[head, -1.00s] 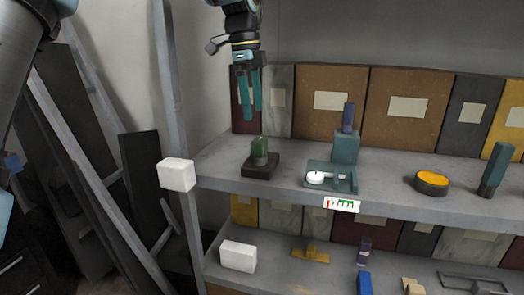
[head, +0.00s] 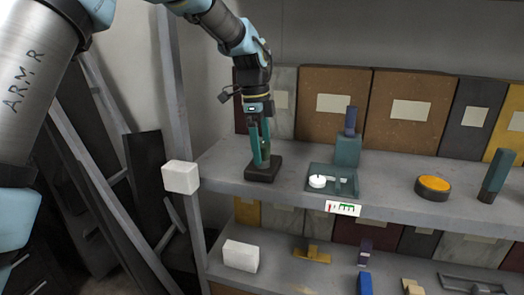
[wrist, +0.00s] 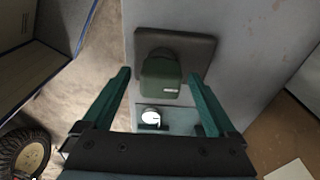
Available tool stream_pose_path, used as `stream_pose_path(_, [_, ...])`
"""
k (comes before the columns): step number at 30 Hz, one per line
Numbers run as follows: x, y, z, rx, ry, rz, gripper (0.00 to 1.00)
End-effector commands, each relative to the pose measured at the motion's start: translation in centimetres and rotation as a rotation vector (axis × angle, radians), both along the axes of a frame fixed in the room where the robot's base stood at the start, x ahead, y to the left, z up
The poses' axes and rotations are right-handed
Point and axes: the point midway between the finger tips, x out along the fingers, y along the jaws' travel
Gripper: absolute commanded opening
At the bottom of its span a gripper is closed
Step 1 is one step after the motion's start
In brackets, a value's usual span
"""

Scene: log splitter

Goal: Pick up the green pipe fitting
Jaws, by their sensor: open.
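The green pipe fitting (wrist: 160,75) stands upright on a dark square base (wrist: 205,50) on the upper shelf. In the head view the base (head: 263,170) shows near the shelf's left end, and the fitting (head: 267,148) is mostly hidden behind my fingers. My gripper (head: 261,160) points down over it with its jaws open. In the wrist view the teal fingers of my gripper (wrist: 160,78) stand apart, one on each side of the fitting, with visible gaps. Whether the fingertips touch the base cannot be told.
To the right on the upper shelf (head: 385,195) are a teal tray (head: 343,190) with a white round part, a teal block (head: 347,150) and a yellow-topped disc (head: 434,187). A white block (head: 181,177) is at the left post. Brown binders (head: 340,105) line the back.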

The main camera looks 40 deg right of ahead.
Motion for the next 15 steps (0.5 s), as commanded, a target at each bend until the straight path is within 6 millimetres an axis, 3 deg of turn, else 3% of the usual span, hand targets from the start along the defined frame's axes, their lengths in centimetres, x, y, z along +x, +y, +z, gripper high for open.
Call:
stream_pose_path(3, [0.01, 0.00, 0.01, 0.000, 0.000, 0.000, 0.91])
stream_pose_path(15, [0.02, 0.00, 0.05, 0.000, 0.000, 0.000, 0.46])
